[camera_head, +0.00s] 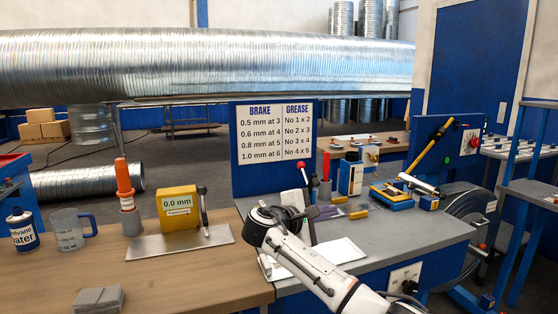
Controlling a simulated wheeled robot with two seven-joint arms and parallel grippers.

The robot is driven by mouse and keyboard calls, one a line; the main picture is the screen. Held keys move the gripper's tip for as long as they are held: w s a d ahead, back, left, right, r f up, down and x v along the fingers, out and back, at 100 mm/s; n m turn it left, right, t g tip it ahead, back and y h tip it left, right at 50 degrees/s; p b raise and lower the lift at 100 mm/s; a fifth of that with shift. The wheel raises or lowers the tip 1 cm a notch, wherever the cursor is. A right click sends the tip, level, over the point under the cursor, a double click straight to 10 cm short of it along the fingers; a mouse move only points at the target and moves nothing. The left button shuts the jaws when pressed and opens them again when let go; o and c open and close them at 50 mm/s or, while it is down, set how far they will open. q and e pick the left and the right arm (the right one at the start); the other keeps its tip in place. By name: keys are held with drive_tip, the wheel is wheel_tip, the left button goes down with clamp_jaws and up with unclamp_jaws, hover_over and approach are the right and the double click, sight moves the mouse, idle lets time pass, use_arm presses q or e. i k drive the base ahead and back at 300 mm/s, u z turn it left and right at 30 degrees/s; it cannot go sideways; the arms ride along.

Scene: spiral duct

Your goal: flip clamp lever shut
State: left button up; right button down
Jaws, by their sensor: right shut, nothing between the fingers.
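My right arm comes in from the bottom right, and its dark right gripper (303,214) is shut and empty over the left part of the grey bench top. Its fingertips are small and hard to make out. Just behind it stand a lever with a red knob (303,168) and a lever with a dark knob (314,182), both roughly upright. Another dark-knobbed lever (203,205) stands beside the yellow gauge block (178,212) reading 0.0 mm, on a metal plate. I cannot tell which lever is the clamp's, nor whether the gripper touches one. My left gripper is not in view.
The wooden bench (200,280) holds a jug (69,230), a water can (22,230), an orange-topped tool (125,185) and grey blocks (98,300). A blue board with a chart (275,133) stands behind. Tools crowd the grey bench's back; its right front is clear.

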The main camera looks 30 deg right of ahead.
sight(313, 180)
drive_tip(key=i, duration=1.25)
